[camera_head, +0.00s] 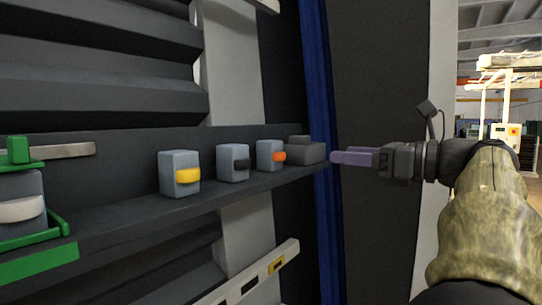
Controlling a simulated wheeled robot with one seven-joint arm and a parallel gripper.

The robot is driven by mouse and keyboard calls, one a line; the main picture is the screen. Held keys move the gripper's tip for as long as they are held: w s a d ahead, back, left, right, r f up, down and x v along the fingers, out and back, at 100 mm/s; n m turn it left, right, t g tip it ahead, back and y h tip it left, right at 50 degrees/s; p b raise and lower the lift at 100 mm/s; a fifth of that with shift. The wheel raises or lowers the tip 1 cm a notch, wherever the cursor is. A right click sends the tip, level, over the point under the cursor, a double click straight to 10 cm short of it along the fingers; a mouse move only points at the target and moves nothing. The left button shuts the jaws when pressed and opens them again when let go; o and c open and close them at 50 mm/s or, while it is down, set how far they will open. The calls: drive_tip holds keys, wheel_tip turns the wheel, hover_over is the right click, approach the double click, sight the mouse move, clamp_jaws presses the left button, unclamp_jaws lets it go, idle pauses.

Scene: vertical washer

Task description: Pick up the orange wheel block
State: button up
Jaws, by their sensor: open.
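The orange wheel block (268,150) is a small grey-blue block with an orange piece on its front. It stands upright on a dark shelf (130,212), near the shelf's right end. My gripper (336,157) comes in from the right with its purple fingers pointing left. It is open and empty, to the right of the block and apart from it in the picture. The fingers are seen side-on and overlap, so the gap between them does not show.
A dark grey block (305,149) stands right of the orange wheel block, on my gripper's side. Left are a block with a black piece (233,163), one with a yellow piece (180,173), and a green holder (62,225). A blue vertical strip (322,60) stands behind my fingertips.

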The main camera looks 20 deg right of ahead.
drive_tip(key=p, duration=0.3)
approach(278, 149)
drive_tip(key=x, duration=0.4)
drive_tip(key=shift+a, duration=0.4)
drive_tip(key=shift+w+a+r+p, duration=0.15)
drive_tip(key=shift+w+p, duration=0.2)
drive_tip(key=shift+p, duration=0.2)
drive_tip(key=p+x, duration=0.1)
drive_tip(key=x, duration=0.1)
drive_tip(key=p+x, duration=0.1)
drive_tip(key=x, duration=0.1)
drive_tip(key=shift+w, duration=0.4)
drive_tip(key=shift+s, duration=0.1)
drive_tip(key=shift+d, duration=0.2)
drive_tip(key=shift+c, duration=0.2)
drive_tip(key=c, duration=1.1)
